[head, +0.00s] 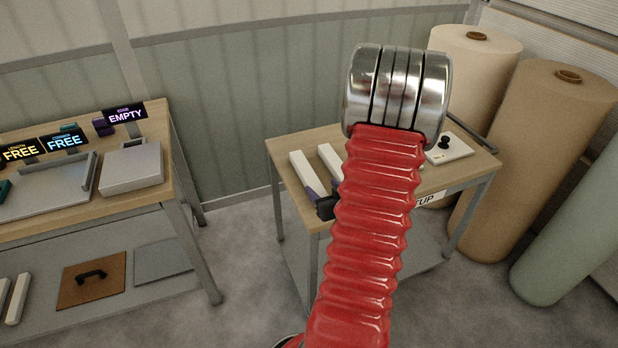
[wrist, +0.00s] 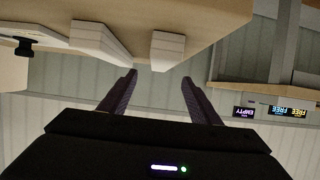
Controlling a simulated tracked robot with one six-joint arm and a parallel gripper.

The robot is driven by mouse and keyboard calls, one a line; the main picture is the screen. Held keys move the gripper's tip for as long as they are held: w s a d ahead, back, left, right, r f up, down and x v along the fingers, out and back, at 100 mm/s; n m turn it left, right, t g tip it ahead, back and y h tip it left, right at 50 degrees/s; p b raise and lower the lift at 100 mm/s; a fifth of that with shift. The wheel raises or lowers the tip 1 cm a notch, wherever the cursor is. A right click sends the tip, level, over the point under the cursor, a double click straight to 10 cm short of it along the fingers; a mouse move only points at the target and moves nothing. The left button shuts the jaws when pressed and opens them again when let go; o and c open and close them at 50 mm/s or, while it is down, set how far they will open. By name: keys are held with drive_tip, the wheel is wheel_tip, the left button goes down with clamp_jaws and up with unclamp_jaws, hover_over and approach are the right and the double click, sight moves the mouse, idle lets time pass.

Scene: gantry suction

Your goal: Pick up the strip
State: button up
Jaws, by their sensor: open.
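Two white strips lie side by side on the wooden top of the right table: the left strip (head: 302,170) and the right strip (head: 329,157). The wrist view is upside down; there the left strip (wrist: 167,50) appears ahead of the gap between my fingers, and the right strip (wrist: 98,44) lies to the picture's left. My gripper (wrist: 160,77) is open and empty, with dark purple fingers apart. In the head view my gripper (head: 321,189) is at the table's near left edge, close to the strips' near ends. My red arm hides part of it.
A white plate with a black knob (head: 447,149) lies at the right table's right side. The left bench (head: 125,189) holds trays and signs reading FREE and EMPTY. Large rolls (head: 538,140) stand at right. Open floor separates bench and table.

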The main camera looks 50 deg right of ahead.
sight(311, 177)
drive_tip(key=x, duration=0.7)
drive_tip(key=shift+w+d+f, duration=0.15)
drive_tip(key=shift+w, duration=0.15)
drive_tip(key=shift+x, duration=2.6)
drive_tip(key=c, duration=1.4)
